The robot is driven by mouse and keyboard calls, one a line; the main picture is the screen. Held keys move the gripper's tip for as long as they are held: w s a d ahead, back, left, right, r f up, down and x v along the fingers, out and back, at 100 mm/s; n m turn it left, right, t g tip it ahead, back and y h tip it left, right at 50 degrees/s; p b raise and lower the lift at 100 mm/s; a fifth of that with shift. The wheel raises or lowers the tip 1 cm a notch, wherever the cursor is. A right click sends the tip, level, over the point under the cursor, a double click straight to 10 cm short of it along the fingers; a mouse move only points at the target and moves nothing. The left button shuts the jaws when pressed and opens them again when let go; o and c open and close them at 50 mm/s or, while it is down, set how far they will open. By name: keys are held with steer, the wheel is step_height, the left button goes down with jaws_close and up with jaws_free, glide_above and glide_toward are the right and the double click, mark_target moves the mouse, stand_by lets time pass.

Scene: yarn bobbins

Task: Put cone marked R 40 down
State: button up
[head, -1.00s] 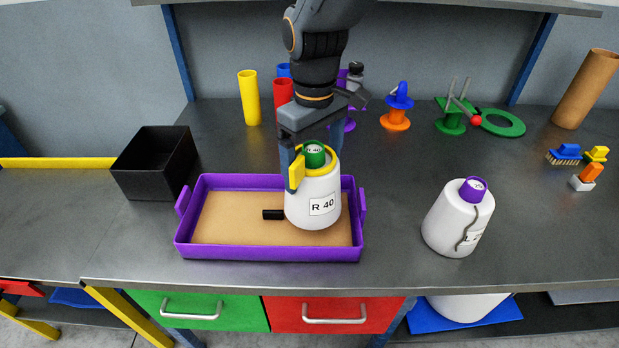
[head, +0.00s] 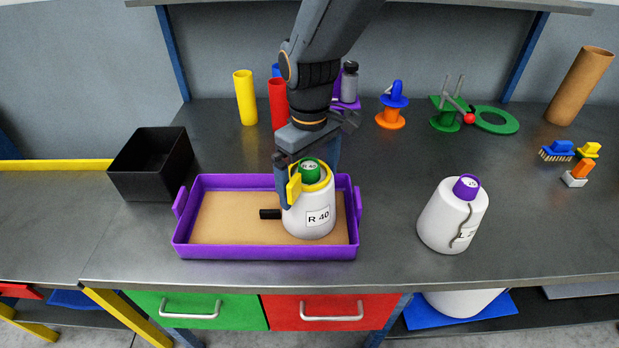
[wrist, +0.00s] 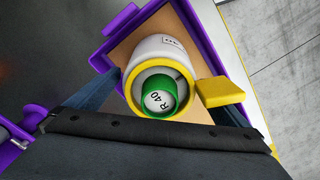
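The cone marked R 40 (head: 300,222) is white with a green top and a yellow collar with a tab. It stands roughly upright within the right half of the purple tray (head: 265,253), low over its brown floor; whether its base touches is hard to tell. In the wrist view the green top marked R 40 (wrist: 158,97) sits between the blue fingers. The yellow tab (wrist: 220,92) partly covers the right finger.
A black peg (head: 270,214) is beside the cone in the tray. A black bin (head: 150,180) stands left of the tray. A second white cone with a purple top (head: 450,222) stands to the right. Tubes and coloured stands line the back. The counter between tray and second cone is clear.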

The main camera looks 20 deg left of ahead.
step_height(320, 180, up, 12)
steer(key=shift+r+b, duration=0.15)
steer(key=shift+b, duration=1)
